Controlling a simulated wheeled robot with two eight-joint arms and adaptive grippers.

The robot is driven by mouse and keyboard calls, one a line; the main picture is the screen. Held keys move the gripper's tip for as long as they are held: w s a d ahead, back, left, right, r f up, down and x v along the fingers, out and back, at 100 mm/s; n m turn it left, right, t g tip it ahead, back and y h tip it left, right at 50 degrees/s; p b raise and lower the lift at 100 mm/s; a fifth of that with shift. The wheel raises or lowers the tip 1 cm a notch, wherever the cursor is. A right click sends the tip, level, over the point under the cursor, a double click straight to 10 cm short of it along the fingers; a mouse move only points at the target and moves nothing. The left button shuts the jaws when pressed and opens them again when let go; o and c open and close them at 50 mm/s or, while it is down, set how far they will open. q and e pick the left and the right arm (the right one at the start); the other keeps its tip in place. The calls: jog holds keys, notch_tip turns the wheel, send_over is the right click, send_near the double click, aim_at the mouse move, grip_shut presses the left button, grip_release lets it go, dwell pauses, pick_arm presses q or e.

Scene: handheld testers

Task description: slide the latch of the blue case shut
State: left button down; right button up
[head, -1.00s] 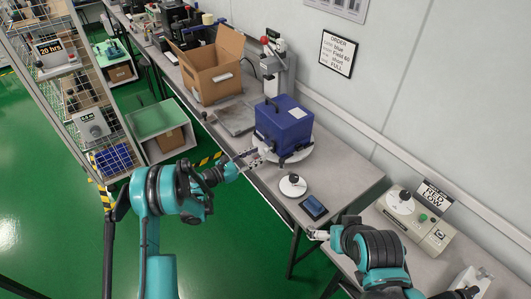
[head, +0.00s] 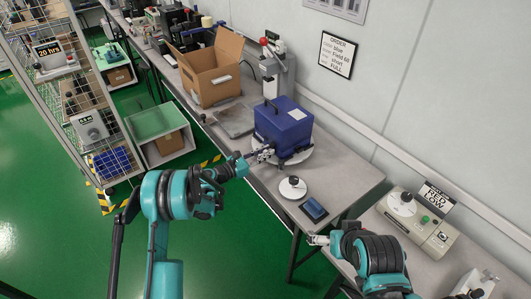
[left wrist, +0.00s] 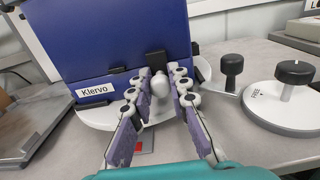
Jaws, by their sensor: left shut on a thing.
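The blue case (head: 284,125) stands on a white round plate (head: 300,155) on the bench. In the left wrist view its front face (left wrist: 110,35) bears a "Klervo" label and a black latch (left wrist: 156,60) low down, with a pale rounded knob (left wrist: 160,84) in front of it. My left gripper (head: 266,154) is at the case's front; in the left wrist view its purple-sided fingers (left wrist: 161,86) are shut on the latch knob, and partly hide it. My right gripper (head: 317,240) hangs by the bench's front edge, away from the case; its fingers are too small to read.
A white disc with a black knob (head: 293,187) and a small blue-screened device (head: 314,210) lie right of the case. An open cardboard box (head: 212,78) and a grey scale-like plate (head: 233,119) stand left. A beige tester (head: 415,220) is on the right.

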aim_at(265, 139)
pick_arm(q)
jog(key=shift+a, duration=0.1)
jog(key=w+a, duration=0.1)
jog(key=w, duration=0.1)
jog(key=w+a, duration=0.2)
jog(key=shift+w+a, duration=0.15)
jog(key=shift+w, duration=0.25)
jog(key=c, duration=1.4)
grip_release()
jog(key=shift+a, duration=0.1)
jog(key=v, duration=1.2)
